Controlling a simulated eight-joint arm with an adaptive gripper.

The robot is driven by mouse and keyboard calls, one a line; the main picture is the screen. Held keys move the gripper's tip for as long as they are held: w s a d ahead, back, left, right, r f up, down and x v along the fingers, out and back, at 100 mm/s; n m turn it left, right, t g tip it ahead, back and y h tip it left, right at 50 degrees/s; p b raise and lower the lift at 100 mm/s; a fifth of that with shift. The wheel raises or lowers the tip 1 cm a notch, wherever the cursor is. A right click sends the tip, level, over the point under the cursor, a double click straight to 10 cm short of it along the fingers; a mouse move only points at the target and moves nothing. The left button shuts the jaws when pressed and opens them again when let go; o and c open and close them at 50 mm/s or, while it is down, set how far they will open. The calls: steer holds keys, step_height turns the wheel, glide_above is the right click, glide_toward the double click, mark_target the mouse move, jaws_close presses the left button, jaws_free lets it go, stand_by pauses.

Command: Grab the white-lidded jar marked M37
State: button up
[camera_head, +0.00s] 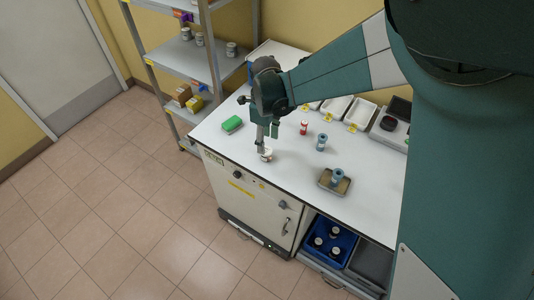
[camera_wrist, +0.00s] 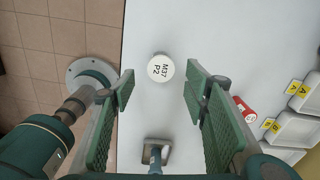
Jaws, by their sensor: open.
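The white-lidded jar (camera_wrist: 160,68) stands on the white bench top, and its lid reads M37 P2 in the wrist view. In the head view the jar (camera_head: 266,155) shows just below my gripper, near the bench's front edge, partly covered by it. My gripper (camera_wrist: 158,88) is open, with one green padded finger on each side of the jar's lid in the wrist view. The fingers appear apart from the jar. I cannot tell how far above the lid the fingertips are.
Another blue-grey jar (camera_head: 338,176) stands on a tray (camera_head: 325,186). A green sponge-like block (camera_head: 232,124) lies left. White trays (camera_head: 360,113) line the back.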

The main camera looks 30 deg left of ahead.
mark_target(266, 150)
steer(key=shift+f, duration=0.1)
steer(key=shift+f, duration=1.2)
steer(key=shift+w+f, duration=0.1)
steer(key=shift+f, duration=2.5)
steer(key=shift+c, duration=0.2)
steer(key=c, duration=0.9)
